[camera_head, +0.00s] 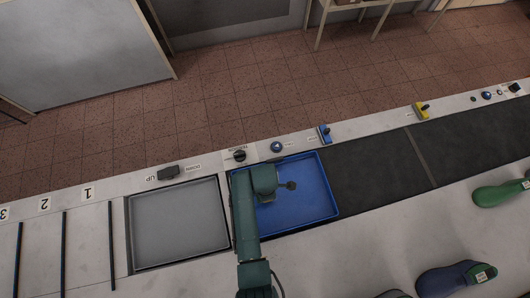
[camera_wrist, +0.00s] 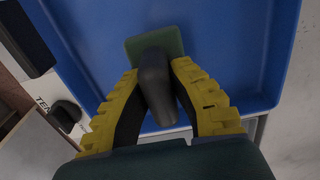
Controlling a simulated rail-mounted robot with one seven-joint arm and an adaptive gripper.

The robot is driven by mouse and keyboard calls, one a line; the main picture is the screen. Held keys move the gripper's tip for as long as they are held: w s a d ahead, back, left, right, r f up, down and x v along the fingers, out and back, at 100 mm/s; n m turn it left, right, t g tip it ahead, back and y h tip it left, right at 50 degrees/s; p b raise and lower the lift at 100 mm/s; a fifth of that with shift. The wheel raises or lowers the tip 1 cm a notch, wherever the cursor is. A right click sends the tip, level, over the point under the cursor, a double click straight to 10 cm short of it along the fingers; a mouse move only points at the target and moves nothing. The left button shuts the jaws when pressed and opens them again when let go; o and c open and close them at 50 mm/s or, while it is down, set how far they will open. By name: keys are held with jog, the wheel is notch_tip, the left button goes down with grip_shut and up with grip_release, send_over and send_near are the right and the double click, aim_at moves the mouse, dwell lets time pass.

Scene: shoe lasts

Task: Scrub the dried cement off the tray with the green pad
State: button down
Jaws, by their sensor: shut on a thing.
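The blue tray (camera_head: 310,205) is set into the bench in the head view, and its floor and walls fill much of the wrist view (camera_wrist: 235,40). In the wrist view my gripper (camera_wrist: 162,72) has its yellow fingers closed on the dark grey handle (camera_wrist: 155,85) of the green pad (camera_wrist: 155,37). The pad is over the tray; I cannot tell whether it touches the floor. In the head view my arm hides the tray's left part. A dark spot (camera_head: 290,186) shows beside my wrist; I cannot tell if it is cement.
A grey panel (camera_head: 180,225) lies left of the tray, near an UP/DOWN switch (camera_head: 168,171). A dark belt (camera_head: 375,170) runs to the right. Knobs and blue and yellow levers (camera_head: 324,133) line the far edge. Shoe lasts (camera_head: 500,192) lie at the right.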

jog(key=shift+r+p, duration=1.95)
jog(key=shift+r, duration=0.35)
